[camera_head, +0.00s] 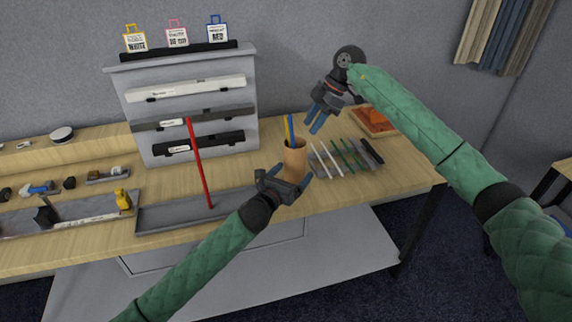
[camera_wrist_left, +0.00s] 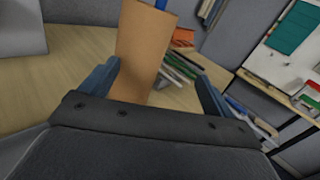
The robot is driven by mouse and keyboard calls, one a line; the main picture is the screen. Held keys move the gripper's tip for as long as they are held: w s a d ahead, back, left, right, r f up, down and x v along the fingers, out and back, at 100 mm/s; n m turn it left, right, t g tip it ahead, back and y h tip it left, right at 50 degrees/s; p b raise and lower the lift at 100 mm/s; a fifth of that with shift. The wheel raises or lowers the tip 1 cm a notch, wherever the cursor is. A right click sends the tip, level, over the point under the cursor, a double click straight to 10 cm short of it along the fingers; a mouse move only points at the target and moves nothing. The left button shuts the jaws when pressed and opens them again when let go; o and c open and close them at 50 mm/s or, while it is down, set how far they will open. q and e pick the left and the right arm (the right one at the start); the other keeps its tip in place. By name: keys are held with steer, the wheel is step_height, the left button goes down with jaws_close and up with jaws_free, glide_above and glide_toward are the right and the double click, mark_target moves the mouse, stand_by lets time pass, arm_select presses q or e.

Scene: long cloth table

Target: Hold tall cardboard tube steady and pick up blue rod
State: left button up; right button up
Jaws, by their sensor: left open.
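The tall cardboard tube (camera_head: 294,158) stands upright on the table. A blue rod (camera_head: 291,128) and a yellow rod (camera_head: 287,128) stick out of its top. My left gripper (camera_head: 293,174) is open at the tube's lower part. In the left wrist view the tube (camera_wrist_left: 143,50) is between the spread fingers, nearer the left one, and the blue rod (camera_wrist_left: 161,4) shows at its top. My right gripper (camera_head: 314,119) is above and right of the rods, pointing down, empty, its two blue fingers apart.
A grey tray with several white and green rods (camera_head: 346,155) lies right of the tube. An orange box (camera_head: 372,120) is behind it. A grey rack (camera_head: 188,75) stands behind.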

mark_target(290, 159)
arm_select(q)
steer(key=w, duration=0.1)
steer(key=a+r, duration=0.1)
steer(key=w, duration=0.1)
steer(key=shift+w+a+r+m+y, duration=0.3)
steer(key=shift+w+r+y, duration=0.05)
steer(key=shift+r+y, duration=0.05)
steer(key=shift+x, duration=3.7)
steer(key=c, duration=1)
steer(key=shift+c, duration=0.2)
